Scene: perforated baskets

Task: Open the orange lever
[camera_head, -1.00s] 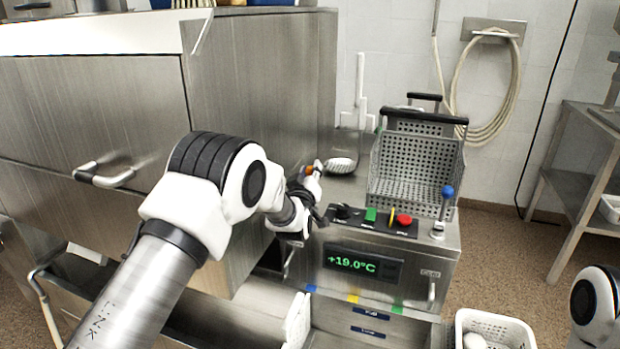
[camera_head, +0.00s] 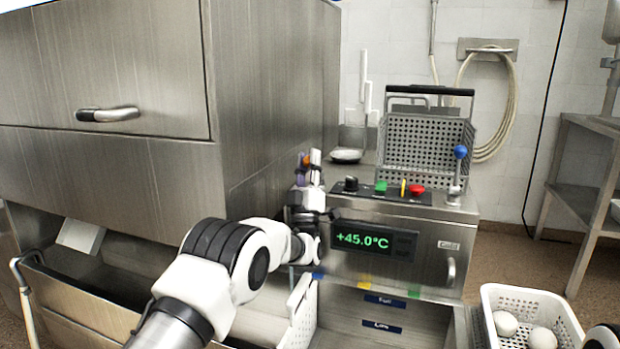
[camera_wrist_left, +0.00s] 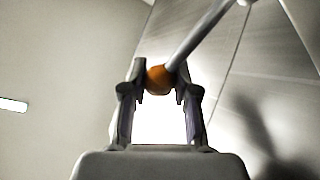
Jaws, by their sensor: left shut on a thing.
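The orange lever shows in the left wrist view as an orange ball knob (camera_wrist_left: 160,79) on a thin metal rod that runs up to the right. My left gripper (camera_wrist_left: 160,85) is shut on the knob, one finger on each side of it. In the head view, my left gripper (camera_head: 309,164) points upward at the left end of the steel unit, with a bit of the orange knob (camera_head: 306,160) between the fingertips. The lever's rod is mostly hidden there. My right gripper is not in view; only a piece of my right arm shows at the bottom right.
The steel unit's display (camera_head: 374,241) reads +45.0°C. Beside the gripper are a black knob, green and red buttons and a blue-knobbed lever (camera_head: 460,153). A perforated basket (camera_head: 428,140) stands behind. A white basket (camera_head: 570,325) with white balls is at lower right.

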